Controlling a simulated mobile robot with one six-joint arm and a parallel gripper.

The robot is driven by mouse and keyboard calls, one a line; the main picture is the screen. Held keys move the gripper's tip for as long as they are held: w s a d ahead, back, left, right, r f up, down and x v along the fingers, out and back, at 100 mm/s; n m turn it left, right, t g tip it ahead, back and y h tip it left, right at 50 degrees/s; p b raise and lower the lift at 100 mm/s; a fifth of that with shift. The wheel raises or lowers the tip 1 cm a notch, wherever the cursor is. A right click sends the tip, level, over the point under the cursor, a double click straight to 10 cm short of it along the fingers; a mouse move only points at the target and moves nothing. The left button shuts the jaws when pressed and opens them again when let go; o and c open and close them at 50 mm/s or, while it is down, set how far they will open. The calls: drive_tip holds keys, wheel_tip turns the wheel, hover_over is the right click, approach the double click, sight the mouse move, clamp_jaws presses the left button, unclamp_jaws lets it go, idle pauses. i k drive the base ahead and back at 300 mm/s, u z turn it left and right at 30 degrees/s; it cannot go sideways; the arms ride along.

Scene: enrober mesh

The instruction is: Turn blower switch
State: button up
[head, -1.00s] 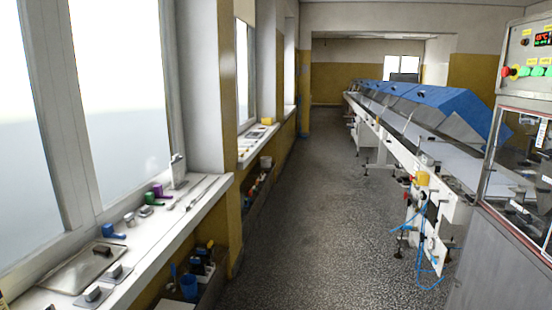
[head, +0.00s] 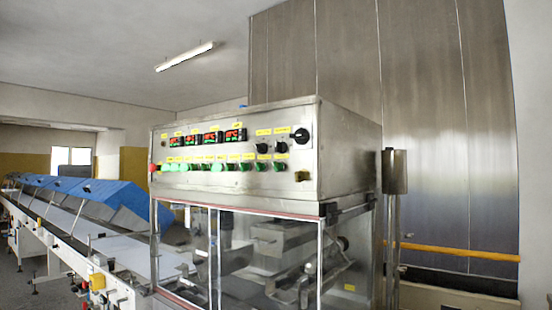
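A steel control panel (head: 235,160) sits on top of the enrober machine in the middle of the head view. Black rotary knobs are at its right: a large one (head: 301,136) at the top right and smaller ones (head: 262,148) to its left. Yellow labels are beside them, too small to read, so I cannot tell which knob is the blower switch. Several green buttons (head: 217,167) run along the lower row, and red digital displays (head: 210,138) are above them. My gripper is not in view.
Glass doors (head: 250,260) with red-edged frames close the machine below the panel. A long conveyor (head: 80,235) with blue covers (head: 110,200) runs off to the left. A steel post (head: 393,210) and a yellow pipe (head: 460,252) are at the right.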

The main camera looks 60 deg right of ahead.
sight(230, 167)
drive_tip(key=z, duration=5.15)
drive_tip(key=i, duration=0.15)
drive_tip(key=u, duration=3.1)
drive_tip(key=k, duration=0.95)
drive_tip(key=u, duration=0.2)
drive_tip(key=i, duration=0.8)
